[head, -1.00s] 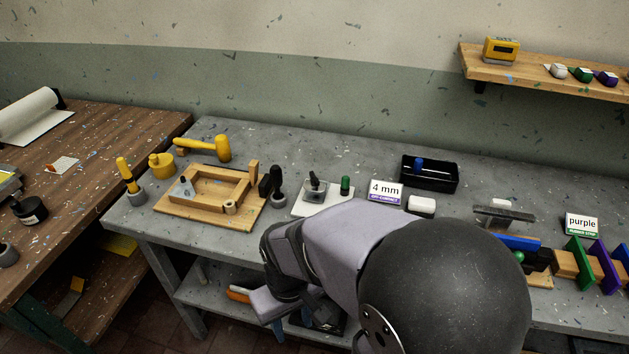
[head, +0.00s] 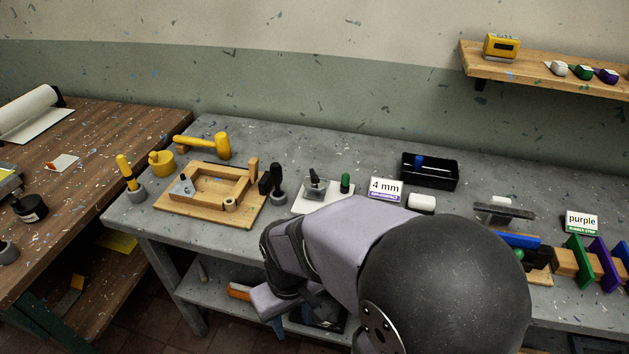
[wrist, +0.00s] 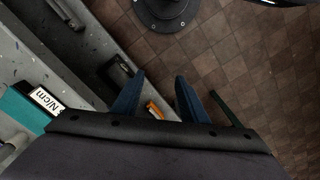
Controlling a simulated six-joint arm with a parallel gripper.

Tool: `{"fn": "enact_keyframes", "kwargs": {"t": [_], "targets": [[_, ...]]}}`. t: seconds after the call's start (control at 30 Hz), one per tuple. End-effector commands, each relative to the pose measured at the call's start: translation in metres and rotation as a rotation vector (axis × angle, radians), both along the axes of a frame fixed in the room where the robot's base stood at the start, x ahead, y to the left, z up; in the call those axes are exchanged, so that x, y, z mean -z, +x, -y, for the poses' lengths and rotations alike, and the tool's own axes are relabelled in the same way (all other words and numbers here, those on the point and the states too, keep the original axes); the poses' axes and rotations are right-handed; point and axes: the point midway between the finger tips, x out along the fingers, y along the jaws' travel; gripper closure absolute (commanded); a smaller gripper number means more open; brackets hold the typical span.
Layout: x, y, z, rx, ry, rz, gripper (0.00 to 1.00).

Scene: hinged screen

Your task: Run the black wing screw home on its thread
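A small dark upright part (head: 314,178) stands on a white plate (head: 338,198) near the bench's middle, behind my arm. It may be the black wing screw, but it is too small to make out wings or thread. My gripper shows in the wrist view (wrist: 160,76) with its two blue fingers apart and nothing between them. It hangs low at the bench's front edge, over the floor and lower shelf, well away from the plate. In the head view my arm hides most of it.
A green-topped peg (head: 345,183) and a "4 mm" card (head: 386,189) stand by the dark part. A wooden frame fixture (head: 207,208) and a black-handled tool (head: 277,178) are to its left. A black tray (head: 429,172) lies behind. Bare bench lies behind the plate.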

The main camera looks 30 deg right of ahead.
Motion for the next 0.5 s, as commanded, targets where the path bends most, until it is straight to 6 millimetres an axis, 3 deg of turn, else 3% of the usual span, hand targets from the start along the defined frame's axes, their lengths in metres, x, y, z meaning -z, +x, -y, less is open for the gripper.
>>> {"fn": "enact_keyframes", "kwargs": {"t": [0.33,0.4,0.5], "targets": [[0.0000,0.0000,0.0000,0.000,0.000,0.000,0.60],[-0.0004,0.0003,0.0000,0.000,0.000,0.000,0.75],[-0.0051,0.0051,0.0011,0.000,0.000,0.000,0.75]]}}
